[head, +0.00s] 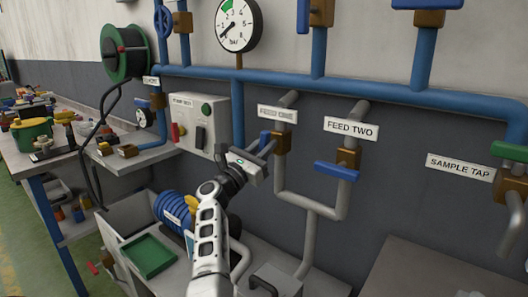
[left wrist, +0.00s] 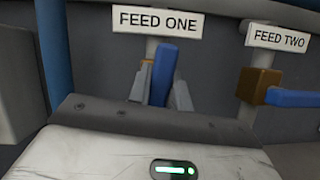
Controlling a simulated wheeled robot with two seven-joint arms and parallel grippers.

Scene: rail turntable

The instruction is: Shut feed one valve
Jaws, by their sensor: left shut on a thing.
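The feed one valve has a brass body (head: 280,144) on a grey pipe below the FEED ONE label (head: 277,114). Its blue handle (head: 265,137) is partly hidden by my gripper. In the left wrist view the blue handle (left wrist: 164,75) stands roughly upright between the fingers. My left gripper (head: 267,150) is shut on this handle. The feed two valve (head: 347,158) is to the right, with its blue handle (head: 336,171) lying across its pipe; this handle also shows in the left wrist view (left wrist: 292,98). My right gripper is not in view.
A blue main pipe (head: 330,83) runs above the valves, with a pressure gauge (head: 238,25) over it. A pump box (head: 199,125) is close on the left. A sample tap (head: 510,187) is at the right. A bin with a green tray (head: 149,256) stands below.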

